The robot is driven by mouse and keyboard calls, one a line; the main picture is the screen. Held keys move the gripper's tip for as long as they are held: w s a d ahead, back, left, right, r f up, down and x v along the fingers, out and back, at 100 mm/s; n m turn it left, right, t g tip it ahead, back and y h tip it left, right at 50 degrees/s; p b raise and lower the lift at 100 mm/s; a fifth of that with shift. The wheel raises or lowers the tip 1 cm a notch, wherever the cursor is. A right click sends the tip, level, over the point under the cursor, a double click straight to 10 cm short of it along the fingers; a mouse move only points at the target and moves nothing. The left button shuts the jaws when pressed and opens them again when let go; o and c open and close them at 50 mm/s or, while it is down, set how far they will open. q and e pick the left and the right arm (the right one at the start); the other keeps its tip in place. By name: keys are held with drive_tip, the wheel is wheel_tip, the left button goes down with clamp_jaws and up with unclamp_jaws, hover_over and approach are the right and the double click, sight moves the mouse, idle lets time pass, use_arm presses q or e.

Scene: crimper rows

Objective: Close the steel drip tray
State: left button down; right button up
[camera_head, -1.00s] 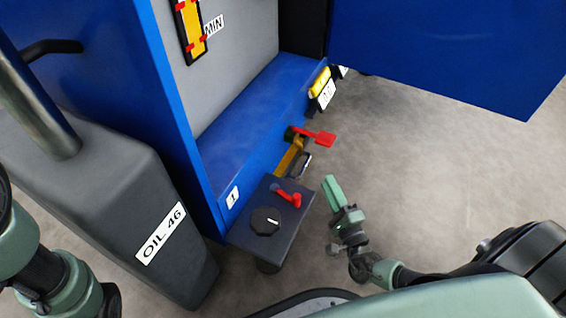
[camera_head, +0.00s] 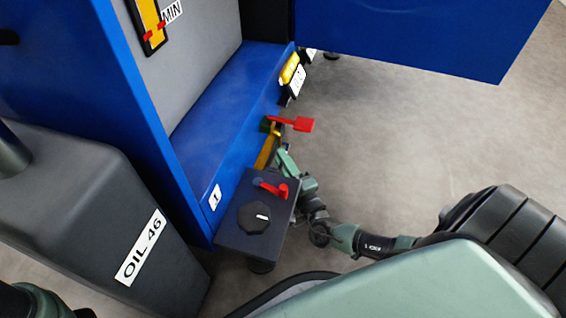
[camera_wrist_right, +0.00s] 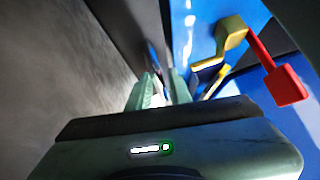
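My right gripper (camera_head: 284,160) has its green fingers beside the brass valve (camera_head: 276,130), just behind the dark control box, at the foot of the blue cabinet. In the right wrist view its two fingertips (camera_wrist_right: 164,80) stand a little apart, with a narrow bright strip between them. The steel drip tray is hard to make out. A small pale metal edge (camera_wrist_right: 208,64) below the valve in the wrist view may be part of it. In the head view the fingers cover that area. My left gripper is not in view.
The valve's red lever (camera_head: 292,123) sticks out close above the fingers. The control box (camera_head: 255,218) has a black knob and a red switch. A grey "OIL 46" tank (camera_head: 90,210) stands at left, a blue panel (camera_head: 420,35) at upper right. The floor (camera_head: 410,130) at right is clear.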

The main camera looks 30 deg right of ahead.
drive_tip(key=shift+c, duration=0.3)
clamp_jaws()
idle(1.1)
